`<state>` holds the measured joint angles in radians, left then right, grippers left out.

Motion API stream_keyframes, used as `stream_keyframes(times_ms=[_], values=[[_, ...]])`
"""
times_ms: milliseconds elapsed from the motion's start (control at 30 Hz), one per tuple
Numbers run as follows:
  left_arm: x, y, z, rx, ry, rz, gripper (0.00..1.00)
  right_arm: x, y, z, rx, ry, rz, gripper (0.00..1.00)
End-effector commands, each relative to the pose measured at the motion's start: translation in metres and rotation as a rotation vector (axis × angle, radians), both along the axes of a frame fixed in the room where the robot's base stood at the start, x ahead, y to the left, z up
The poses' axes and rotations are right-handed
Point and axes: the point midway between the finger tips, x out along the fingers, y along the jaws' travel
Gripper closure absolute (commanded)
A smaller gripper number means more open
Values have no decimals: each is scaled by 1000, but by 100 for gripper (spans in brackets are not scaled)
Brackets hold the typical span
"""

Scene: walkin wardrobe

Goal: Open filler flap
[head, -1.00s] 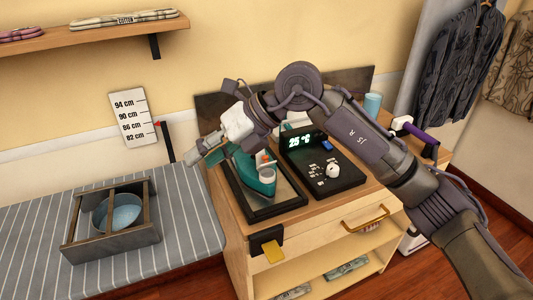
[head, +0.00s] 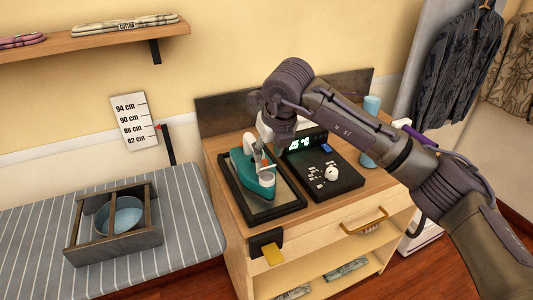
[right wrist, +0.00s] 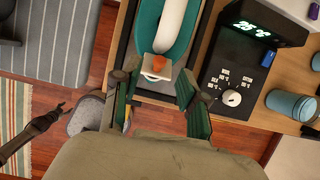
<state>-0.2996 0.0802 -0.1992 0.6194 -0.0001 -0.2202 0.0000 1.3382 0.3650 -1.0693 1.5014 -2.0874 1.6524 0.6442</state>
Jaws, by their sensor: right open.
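A teal iron (head: 248,174) with a white handle stands on a dark-framed tray (head: 282,208) on the cabinet top. In the right wrist view the iron (right wrist: 150,22) points toward my right gripper (right wrist: 158,72). A small white piece with an orange part (right wrist: 158,66), which looks like the filler flap, sits at the iron's near end. My right gripper is open, its two fingertips on either side of this piece. I cannot tell whether they touch it, or how far the flap is raised. In the head view my wrist hides part of the iron.
A black control unit (head: 328,178) with a lit temperature display and white knob stands right of the tray. A blue cup (right wrist: 291,105) is farther right. A wooden box with a bowl (head: 112,232) rests on the striped bench. A dark backboard (head: 225,117) stands behind.

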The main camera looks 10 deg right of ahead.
Motion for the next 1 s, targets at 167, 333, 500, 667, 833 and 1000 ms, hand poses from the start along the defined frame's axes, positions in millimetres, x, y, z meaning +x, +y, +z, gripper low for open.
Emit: stream_keyframes(times_ms=[167,333,500,667,833,1000], values=[[0,0,4,0,0,0,50,8,3,-20,0,3,0,57],[0,0,5,0,0,0,50,11,4,-28,0,0,1,57],[0,0,5,0,0,0,50,11,4,-28,0,0,1,57],[0,-1,5,-1,0,0,50,11,4,-28,0,0,1,72],[0,-1,5,-1,-1,0,50,11,4,-28,1,0,1,100],[0,-1,6,-1,-1,-1,50,11,4,-27,0,3,0,100]])
